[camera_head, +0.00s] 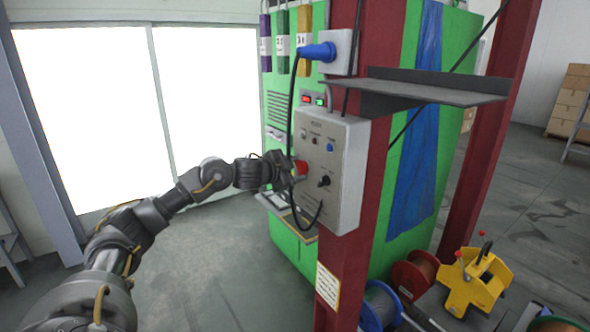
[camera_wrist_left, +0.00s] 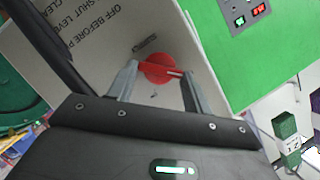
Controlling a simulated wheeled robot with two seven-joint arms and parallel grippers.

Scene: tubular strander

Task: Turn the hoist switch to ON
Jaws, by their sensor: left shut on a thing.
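The hoist switch is a red rotary knob (camera_head: 301,168) on the left side of a light grey control box (camera_head: 343,190), which is fixed to a dark red post. My left gripper (camera_head: 291,174) reaches in from the left and is at the knob. In the left wrist view the red knob (camera_wrist_left: 158,66) sits between the two fingers of my left gripper (camera_wrist_left: 159,73), which are shut on its raised bar. A pale mark shows at the bar's right end. A small label sits above the knob; its words are too small to read. My right gripper is not in view.
A black cable (camera_head: 291,110) hangs from a blue plug (camera_head: 317,51) close by my left gripper. A dark shelf (camera_head: 430,88) juts out above the box. A green cabinet (camera_head: 290,215) stands behind. Cable spools (camera_head: 381,303) lie at lower right. The floor at left is clear.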

